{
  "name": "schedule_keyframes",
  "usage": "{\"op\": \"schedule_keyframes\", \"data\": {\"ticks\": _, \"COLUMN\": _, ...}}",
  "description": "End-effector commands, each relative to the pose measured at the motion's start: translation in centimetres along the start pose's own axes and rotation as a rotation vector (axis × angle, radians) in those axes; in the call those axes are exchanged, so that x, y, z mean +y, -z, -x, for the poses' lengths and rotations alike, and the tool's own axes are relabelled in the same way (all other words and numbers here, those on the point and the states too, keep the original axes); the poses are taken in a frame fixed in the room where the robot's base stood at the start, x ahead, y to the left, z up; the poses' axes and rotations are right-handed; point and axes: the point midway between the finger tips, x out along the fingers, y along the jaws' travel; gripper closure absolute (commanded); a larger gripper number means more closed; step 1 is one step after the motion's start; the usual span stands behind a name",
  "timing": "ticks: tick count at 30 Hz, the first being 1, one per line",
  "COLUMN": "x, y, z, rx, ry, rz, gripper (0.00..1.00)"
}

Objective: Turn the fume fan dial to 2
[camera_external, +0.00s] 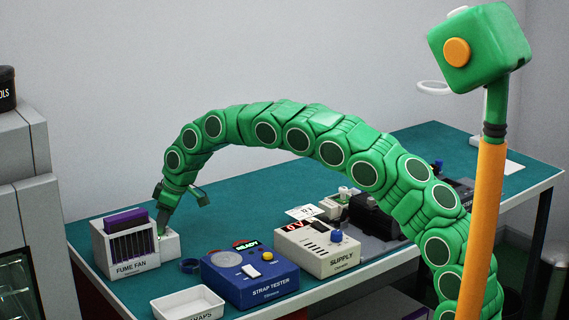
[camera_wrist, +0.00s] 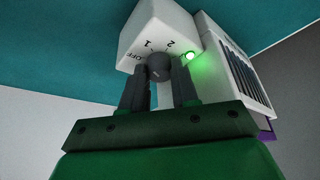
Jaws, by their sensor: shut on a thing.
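The fume fan (camera_external: 130,268) is a white box with dark front slats at the left end of the bench. Its dark round dial (camera_wrist: 159,67) sits on a white face marked OFF, 1 and 2 in the wrist view. My gripper (camera_wrist: 158,78) has one dark finger on each side of the dial and is shut on it. I cannot tell for sure which mark the dial points to. A green lamp (camera_wrist: 190,56) glows beside the 2. In the external view my gripper (camera_external: 162,230) reaches down to the box's right part, and the dial is hidden there.
The blue strap tester (camera_external: 235,287) and the white supply (camera_external: 318,262) stand to the right. Grey cabinets (camera_external: 28,200) stand at the left. Bench behind the fan is clear.

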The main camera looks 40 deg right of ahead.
Motion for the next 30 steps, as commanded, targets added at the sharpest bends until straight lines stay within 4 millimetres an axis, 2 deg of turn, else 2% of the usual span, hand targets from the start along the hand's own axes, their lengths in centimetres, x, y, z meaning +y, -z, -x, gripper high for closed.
{"op": "schedule_keyframes", "data": {"ticks": 18, "x": -0.32, "y": 0.07, "z": -0.1, "rx": -0.001, "ry": -0.208, "rz": -0.498, "gripper": 1.0}}
{"op": "schedule_keyframes", "data": {"ticks": 30, "x": -0.43, "y": 0.32, "z": -0.03, "rx": 0.003, "ry": -0.301, "rz": -0.724, "gripper": 1.0}}
